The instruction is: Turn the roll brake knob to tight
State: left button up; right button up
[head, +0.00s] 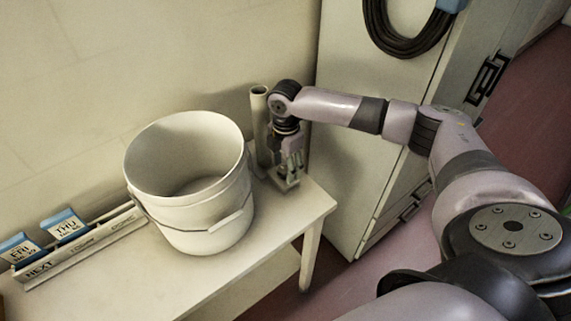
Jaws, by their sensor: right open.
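My right gripper (291,165) points down at the right end of the white table, just right of a large white bucket. It is open, and its fingers are around or just above a small block-like base (287,183). The roll brake knob cannot be made out; the fingers may hide it. A pale upright tube (259,105), possibly part of the roll holder, stands directly behind and left of the gripper. My left gripper is not in view.
The white bucket (205,215) stands close left of my gripper on the table (225,275). A rack (85,243) with blue-topped day cards is at the left. A tall cabinet (350,180) with a coiled black cable (405,45) stands behind my right arm.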

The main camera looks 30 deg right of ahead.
jog(key=shift+c, duration=0.2)
jog(key=c, duration=1.1)
jog(key=shift+r+p, duration=0.15)
jog(key=shift+p, duration=0.3)
jog(key=m+p, duration=0.5)
jog(key=p, duration=0.1)
jog(key=m+p, duration=0.6)
jog(key=p, duration=0.1)
jog(key=shift+s+a+r, duration=0.1)
jog(key=shift+s+a, duration=0.05)
jog(key=shift+s, duration=0.05)
jog(key=m+p, duration=0.3)
jog(key=m, duration=0.1)
jog(key=shift+a, duration=0.1)
jog(key=shift+f+m+p, duration=0.2)
jog(key=shift+m+p, duration=0.8)
jog(key=shift+m, duration=0.4)
jog(key=o, duration=1.1)
